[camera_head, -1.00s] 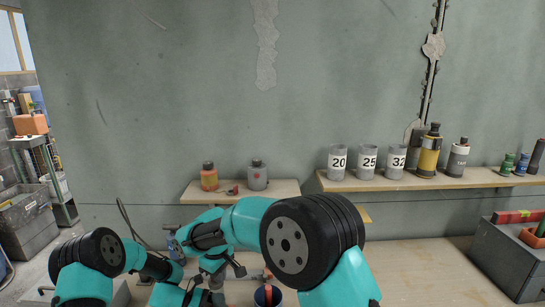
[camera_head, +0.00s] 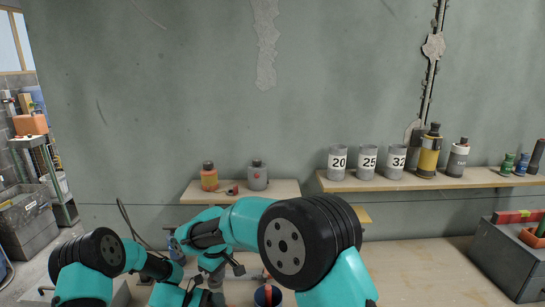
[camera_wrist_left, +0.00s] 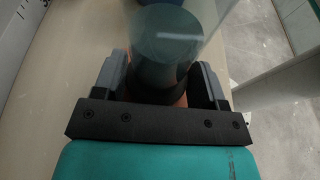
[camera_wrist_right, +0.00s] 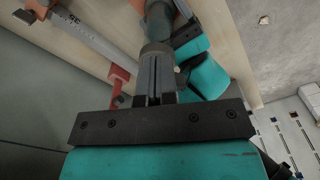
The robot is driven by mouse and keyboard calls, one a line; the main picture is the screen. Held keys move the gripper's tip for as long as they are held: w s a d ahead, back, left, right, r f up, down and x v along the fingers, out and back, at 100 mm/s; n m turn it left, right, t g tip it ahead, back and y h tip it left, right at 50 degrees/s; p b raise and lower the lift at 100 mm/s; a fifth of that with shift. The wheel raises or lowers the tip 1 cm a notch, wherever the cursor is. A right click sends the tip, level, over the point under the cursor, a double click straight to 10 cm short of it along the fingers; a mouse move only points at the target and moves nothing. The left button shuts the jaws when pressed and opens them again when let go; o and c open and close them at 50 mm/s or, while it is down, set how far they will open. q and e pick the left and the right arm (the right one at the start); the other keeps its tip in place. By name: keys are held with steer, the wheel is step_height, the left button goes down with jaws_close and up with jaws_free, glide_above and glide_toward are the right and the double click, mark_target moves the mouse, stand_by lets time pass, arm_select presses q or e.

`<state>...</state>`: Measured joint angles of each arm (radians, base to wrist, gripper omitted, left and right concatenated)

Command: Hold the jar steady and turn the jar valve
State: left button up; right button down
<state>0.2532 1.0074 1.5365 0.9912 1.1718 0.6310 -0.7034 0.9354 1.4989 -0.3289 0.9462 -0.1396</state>
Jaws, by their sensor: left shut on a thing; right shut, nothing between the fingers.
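In the left wrist view, my left gripper (camera_wrist_left: 163,80) is shut around a dark cylindrical body, which I take as the jar (camera_wrist_left: 168,42). A clear, glassy part overlaps its upper end. In the right wrist view, my right gripper (camera_wrist_right: 155,82) is shut and empty, its fingertips at a short grey cylinder (camera_wrist_right: 156,50); I cannot tell if they touch. The dark jar body (camera_wrist_right: 158,18) shows just beyond, beside the left gripper. A red lever-like part (camera_wrist_right: 119,78) lies left of my right fingers; I cannot tell whether it is the valve. In the head view my arms hide most of this.
A dark cup (camera_head: 268,295) with something red in it stands close by on the bench (camera_head: 425,270). A small shelf (camera_head: 285,190) holds two bottles; a longer shelf (camera_head: 330,184) holds numbered grey cups and bottles. A grey box (camera_head: 505,260) stands right. The bench's right-middle is clear.

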steer(key=shift+w+d+f, duration=0.1)
steer(key=shift+d+f, duration=0.15)
steer(key=shift+f, duration=0.2)
steer(key=shift+w+d+f, duration=0.1)
steer(key=shift+d+f, duration=0.1)
steer(key=shift+f, duration=0.25)
steer(key=shift+d, duration=0.4)
steer(key=shift+r, duration=0.15)
stand_by(0.3)
step_height(320, 180, up, 6)
steer(key=shift+a+r, duration=0.2)
stand_by(0.4)
steer(key=shift+w, duration=0.1)
steer(key=shift+d+r+g, duration=0.35)
steer(key=shift+r+g, duration=0.05)
steer(key=shift+r, duration=0.2)
